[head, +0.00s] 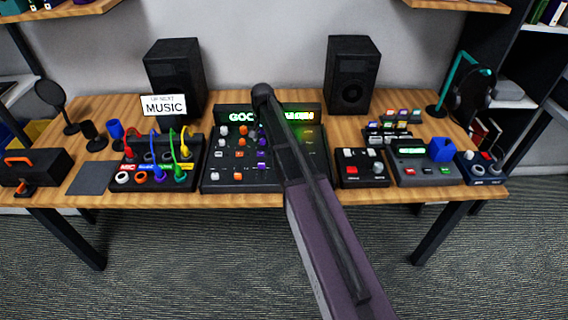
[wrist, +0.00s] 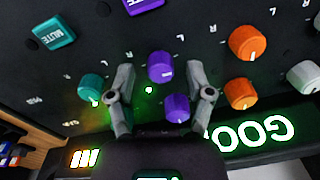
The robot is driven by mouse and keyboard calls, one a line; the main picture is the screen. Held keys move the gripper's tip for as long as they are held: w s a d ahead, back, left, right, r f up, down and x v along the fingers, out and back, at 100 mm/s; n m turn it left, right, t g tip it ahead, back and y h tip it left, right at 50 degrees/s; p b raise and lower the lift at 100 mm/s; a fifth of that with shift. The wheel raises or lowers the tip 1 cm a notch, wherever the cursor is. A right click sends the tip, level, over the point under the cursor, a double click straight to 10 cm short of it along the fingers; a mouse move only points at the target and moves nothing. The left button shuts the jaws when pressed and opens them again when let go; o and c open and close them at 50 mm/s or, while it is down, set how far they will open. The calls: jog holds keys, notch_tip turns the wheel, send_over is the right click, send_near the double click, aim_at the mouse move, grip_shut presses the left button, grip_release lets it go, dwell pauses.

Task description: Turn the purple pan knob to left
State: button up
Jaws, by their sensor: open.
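The purple pan knob (wrist: 160,65), with small L and R marks beside it, is on the dark mixer panel (wrist: 215,85). It shows in the wrist view between the tips of my gripper (wrist: 157,74), whose two fingers are open. The knob's white pointer line faces the lower right of that picture. I cannot tell whether either finger touches it. A second purple knob (wrist: 175,107) sits below it, closer to the right finger. In the head view the mixer (head: 225,180) is at the table's middle, and my arm covers part of it and hides the fingertips.
Orange knobs (wrist: 247,42) lie to the right and a teal knob (wrist: 90,88) close to the left finger. The wooden table (head: 330,205) also holds a cable box (head: 155,180) to the left, small devices (head: 362,168) to the right and two speakers (head: 353,75) behind.

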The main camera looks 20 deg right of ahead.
aim_at(264, 140)
jog(key=m, duration=0.4)
jog(key=shift+m, duration=0.3)
notch_tip(264, 140, up, 14)
jog(key=p, duration=1.4)
jog(key=s+n, duration=1)
jog(key=s, duration=1.7)
jog(key=shift+f+n+b, duration=0.3)
jog(key=shift+f+b, duration=0.05)
jog(key=shift+f, duration=0.05)
jog(key=shift+s, duration=0.1)
